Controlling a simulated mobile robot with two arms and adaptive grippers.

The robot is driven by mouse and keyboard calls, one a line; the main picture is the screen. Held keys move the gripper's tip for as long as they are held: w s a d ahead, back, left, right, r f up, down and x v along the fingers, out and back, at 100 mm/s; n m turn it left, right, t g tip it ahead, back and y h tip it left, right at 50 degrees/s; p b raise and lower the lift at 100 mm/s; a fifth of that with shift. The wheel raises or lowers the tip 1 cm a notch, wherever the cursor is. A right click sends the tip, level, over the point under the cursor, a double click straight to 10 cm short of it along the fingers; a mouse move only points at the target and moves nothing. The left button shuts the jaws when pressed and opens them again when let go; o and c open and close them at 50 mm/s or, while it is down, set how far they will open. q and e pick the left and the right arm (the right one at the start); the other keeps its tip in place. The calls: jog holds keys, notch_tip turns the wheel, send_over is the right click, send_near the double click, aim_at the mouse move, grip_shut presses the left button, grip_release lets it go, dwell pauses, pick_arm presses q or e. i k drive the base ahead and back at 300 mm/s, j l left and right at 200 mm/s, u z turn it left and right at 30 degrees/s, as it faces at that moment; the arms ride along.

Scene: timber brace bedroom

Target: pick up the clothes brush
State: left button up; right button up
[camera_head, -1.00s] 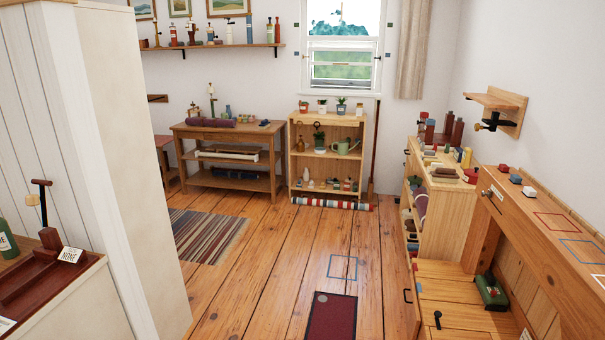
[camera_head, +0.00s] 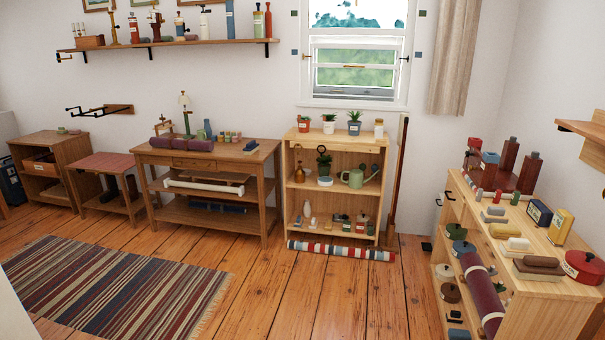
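I cannot tell for sure which thing is the clothes brush. A brown, brush-like block (camera_head: 540,265) lies on top of the low wooden shelf unit (camera_head: 545,310) at the right. A pale cream block (camera_head: 517,246) lies just behind it. A small blue-topped, brush-like block (camera_head: 251,147) lies at the right end of the wooden side table (camera_head: 170,156) by the back wall. Neither of my grippers is in view.
A striped rug (camera_head: 115,290) covers the floor at left. A small bookcase (camera_head: 334,145) with plants stands under the window, with a rolled striped textile (camera_head: 340,251) before it. A broom (camera_head: 397,180) leans beside it. The middle wooden floor (camera_head: 340,300) is clear.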

aim_at(252, 146)
jog(key=i, duration=2.55)
